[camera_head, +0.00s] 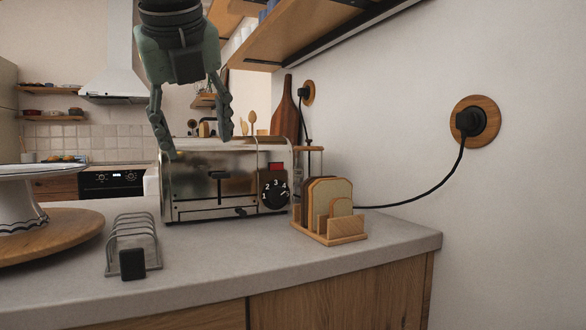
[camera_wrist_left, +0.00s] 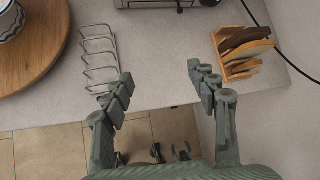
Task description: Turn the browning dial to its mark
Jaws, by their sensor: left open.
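The toaster (camera_head: 215,185) is a shiny metal box on the counter, with a slot and a lever on its front. Its black browning dial (camera_head: 275,196) is at the right end of the front, with white numbers around it and a small red patch (camera_head: 277,167) above. A white pointer line on the dial seems to point toward the 5; this is small. My left gripper (camera_head: 198,146) hangs fingers-down, open and empty, in front of the toaster's upper part and left of the dial.
A wire toast rack (camera_head: 133,243) stands at the front left of the counter. A wooden holder with bread slices (camera_head: 330,215) stands right of the dial. A cake stand on a round board (camera_head: 50,235) is at the far left. A cable runs to the wall socket (camera_head: 472,122).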

